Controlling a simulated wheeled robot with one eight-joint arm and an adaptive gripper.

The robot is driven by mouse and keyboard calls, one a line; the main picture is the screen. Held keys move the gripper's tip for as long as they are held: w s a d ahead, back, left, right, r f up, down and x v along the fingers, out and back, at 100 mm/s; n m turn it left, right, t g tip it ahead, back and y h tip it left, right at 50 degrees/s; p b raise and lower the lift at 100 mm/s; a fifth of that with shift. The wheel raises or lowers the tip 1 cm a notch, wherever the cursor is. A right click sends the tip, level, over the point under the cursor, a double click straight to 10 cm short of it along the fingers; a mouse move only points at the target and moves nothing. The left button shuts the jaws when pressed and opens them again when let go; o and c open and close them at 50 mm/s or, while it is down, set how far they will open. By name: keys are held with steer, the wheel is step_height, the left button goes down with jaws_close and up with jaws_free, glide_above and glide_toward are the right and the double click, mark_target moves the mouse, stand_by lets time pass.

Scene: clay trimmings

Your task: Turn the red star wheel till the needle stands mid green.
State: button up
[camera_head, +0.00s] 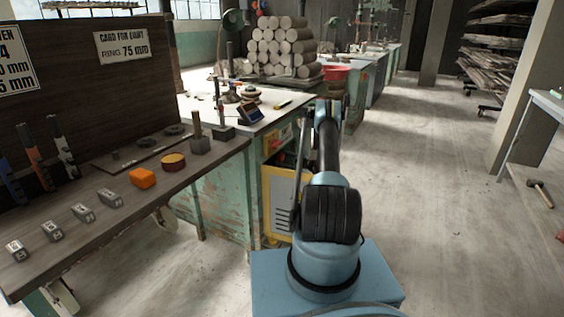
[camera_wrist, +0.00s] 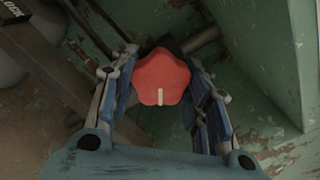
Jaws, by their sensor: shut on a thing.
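The red star wheel (camera_wrist: 162,78) shows in the wrist view, a lobed knob with a short white mark near its lower edge. My gripper (camera_wrist: 160,92) is around it, with one blue-padded finger on each side, shut on the wheel. In the head view a little red shows on the green bench front (camera_head: 277,143), beside my arm. My gripper is hidden there behind my arm. No gauge face or needle can be made out in either view.
A yellow cabinet (camera_head: 279,192) stands under the green bench. The dark workbench (camera_head: 120,212) at left holds an orange block (camera_head: 142,178) and several metal blocks. In the wrist view, pipes and peeling green panels (camera_wrist: 262,50) surround the wheel. The floor (camera_head: 440,180) at right is mostly clear.

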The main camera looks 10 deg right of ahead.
steer(key=n, duration=0.6)
steer(key=shift+n, duration=0.3)
stand_by(0.5)
steer(key=o, duration=1.1)
steer(key=v, duration=1.2)
steer(key=shift+f, duration=0.1)
